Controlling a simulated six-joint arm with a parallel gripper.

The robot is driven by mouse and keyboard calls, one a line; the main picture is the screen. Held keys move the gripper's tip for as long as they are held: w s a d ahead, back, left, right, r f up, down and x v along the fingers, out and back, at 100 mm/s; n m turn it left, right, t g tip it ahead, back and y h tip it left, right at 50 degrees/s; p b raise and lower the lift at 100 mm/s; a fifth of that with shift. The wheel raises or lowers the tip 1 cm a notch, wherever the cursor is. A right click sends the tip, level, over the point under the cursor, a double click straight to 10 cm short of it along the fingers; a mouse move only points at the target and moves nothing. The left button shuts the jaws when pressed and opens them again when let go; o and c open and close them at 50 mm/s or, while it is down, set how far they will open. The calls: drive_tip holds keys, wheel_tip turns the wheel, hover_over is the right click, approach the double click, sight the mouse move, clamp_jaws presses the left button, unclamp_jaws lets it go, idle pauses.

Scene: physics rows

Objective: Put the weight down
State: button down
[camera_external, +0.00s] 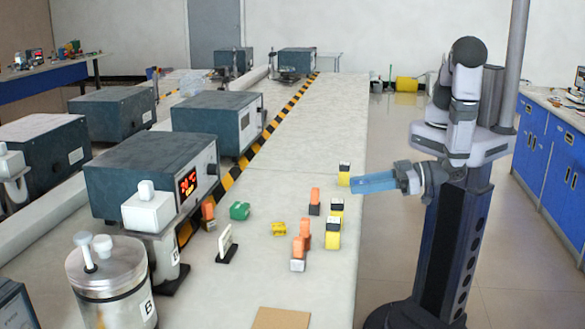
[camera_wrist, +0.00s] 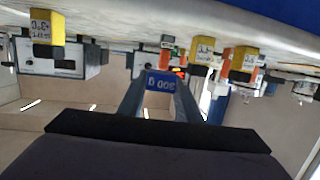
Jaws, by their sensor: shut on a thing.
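My gripper (camera_external: 362,183) reaches left from my arm at the bench's right edge in the external view. In the wrist view, which is upside down, its two fingers (camera_wrist: 160,92) are closed on a blue weight (camera_wrist: 160,81) marked "300 g". In the external view the weight cannot be told apart from the blue fingers.
Yellow-and-black blocks (camera_external: 333,238), orange blocks (camera_external: 305,232), a green block (camera_external: 240,211) and a small yellow one (camera_external: 279,229) stand on the bench. A display box (camera_external: 150,170) and a metal canister (camera_external: 108,285) are at left. The bench's far middle is clear.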

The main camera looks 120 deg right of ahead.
drive_tip(key=shift+s+a+f+n+t+y, duration=0.15)
drive_tip(key=shift+n+t+y, duration=0.25)
drive_tip(key=shift+n+y, duration=0.2)
drive_tip(key=shift+s+f+n+y, duration=0.2)
drive_tip(key=shift+s+n+y, duration=0.1)
drive_tip(key=shift+y, duration=0.2)
drive_tip(key=shift+s+d+f+t, duration=0.15)
drive_tip(key=shift+s+d+f, duration=0.2)
drive_tip(key=shift+d, duration=0.25)
drive_tip(key=shift+s+d+f+t, duration=0.15)
drive_tip(key=shift+s+d+f, duration=0.15)
drive_tip(key=shift+d, duration=0.3)
drive_tip(key=shift+s, duration=0.1)
